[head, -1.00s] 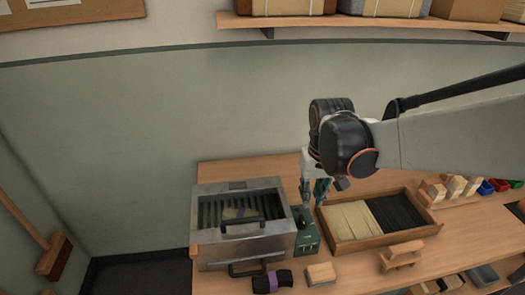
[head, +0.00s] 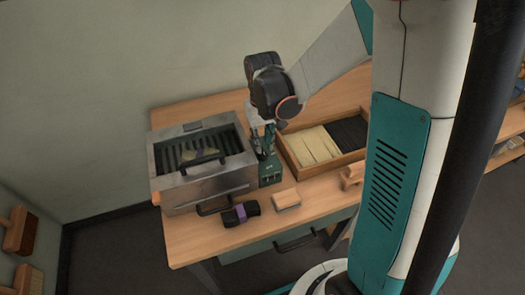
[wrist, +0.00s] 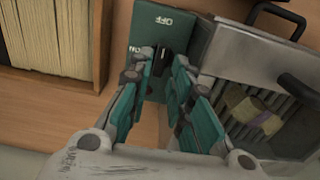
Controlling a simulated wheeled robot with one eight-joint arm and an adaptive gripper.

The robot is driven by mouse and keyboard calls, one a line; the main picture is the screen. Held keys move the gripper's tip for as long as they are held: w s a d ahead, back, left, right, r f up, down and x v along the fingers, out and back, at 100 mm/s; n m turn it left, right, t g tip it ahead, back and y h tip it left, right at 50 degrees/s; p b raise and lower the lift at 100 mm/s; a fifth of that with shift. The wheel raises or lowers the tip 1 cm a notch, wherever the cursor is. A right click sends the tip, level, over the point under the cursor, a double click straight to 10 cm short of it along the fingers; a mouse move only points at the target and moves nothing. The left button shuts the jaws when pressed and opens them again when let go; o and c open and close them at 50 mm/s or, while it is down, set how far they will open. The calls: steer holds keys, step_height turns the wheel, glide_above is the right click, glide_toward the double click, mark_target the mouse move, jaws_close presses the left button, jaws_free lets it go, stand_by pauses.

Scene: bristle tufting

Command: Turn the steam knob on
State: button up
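The green control box (head: 271,174) stands against the right side of the metal steamer (head: 200,187) on the bench. In the wrist view the green box (wrist: 166,24) shows an OFF label and a partly covered ON label. The dark steam knob (wrist: 158,61) is between the fingertips, partly hidden by them; its exact angle is hard to read. My gripper (wrist: 163,60) is open, with its teal fingers on either side of the knob. I cannot tell whether they touch it. In the head view my gripper (head: 263,142) points down over the box.
A wooden tray (head: 308,171) with pale and black bristles is right of the box. A dark roll with a purple band (head: 240,213) and a light block (head: 286,199) lie in front. The steamer's front handle (head: 212,205) sticks out nearby. A bundle (wrist: 257,115) rests on the steamer's slats.

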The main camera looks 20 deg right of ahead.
mark_target(263, 150)
steer(key=shift+f+b, duration=0.45)
steer(key=shift+f, duration=1.45)
steer(key=shift+c, duration=0.5)
jaws_close()
